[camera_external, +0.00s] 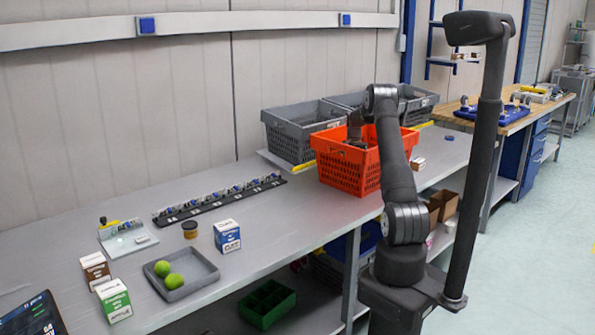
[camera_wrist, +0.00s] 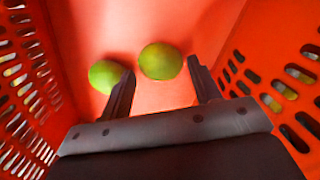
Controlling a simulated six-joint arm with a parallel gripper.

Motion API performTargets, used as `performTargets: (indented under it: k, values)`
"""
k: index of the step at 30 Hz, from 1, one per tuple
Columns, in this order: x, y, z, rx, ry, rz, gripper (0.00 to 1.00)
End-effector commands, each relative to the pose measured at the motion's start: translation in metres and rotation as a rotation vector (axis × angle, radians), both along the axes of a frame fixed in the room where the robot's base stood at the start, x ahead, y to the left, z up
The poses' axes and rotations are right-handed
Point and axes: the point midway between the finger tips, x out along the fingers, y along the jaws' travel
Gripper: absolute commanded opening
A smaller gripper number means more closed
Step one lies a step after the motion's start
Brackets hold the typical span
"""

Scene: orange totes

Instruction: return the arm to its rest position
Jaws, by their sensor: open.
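My gripper (camera_wrist: 159,88) is open, with its two dark fingers apart and nothing between them that I can see held. It points down inside the orange tote (camera_external: 343,172), whose slotted walls stand on both sides in the wrist view. Two green-yellow round fruits lie on the tote floor. One fruit (camera_wrist: 160,61) is just beyond the gap between the fingertips. The other fruit (camera_wrist: 104,76) is beside the left finger, partly behind it. In the external view my arm reaches over the tote, and the fingers are hidden by its walls.
Grey crates (camera_external: 291,139) stand behind the tote. A grey tray (camera_external: 204,272) with two green fruits, small boxes (camera_external: 227,236) and a dark strip of parts (camera_external: 222,202) are on the left of the table.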

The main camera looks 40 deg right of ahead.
Motion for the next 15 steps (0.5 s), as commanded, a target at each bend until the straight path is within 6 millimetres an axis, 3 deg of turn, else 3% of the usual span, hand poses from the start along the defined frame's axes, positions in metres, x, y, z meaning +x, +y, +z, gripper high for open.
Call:
performTargets:
  k: [6,15]
  values:
    - [0.0,0.0,0.015,0.001,0.002,0.0,0.57]
    - [0.0,0.0,0.016,0.002,0.002,0.0,0.57]
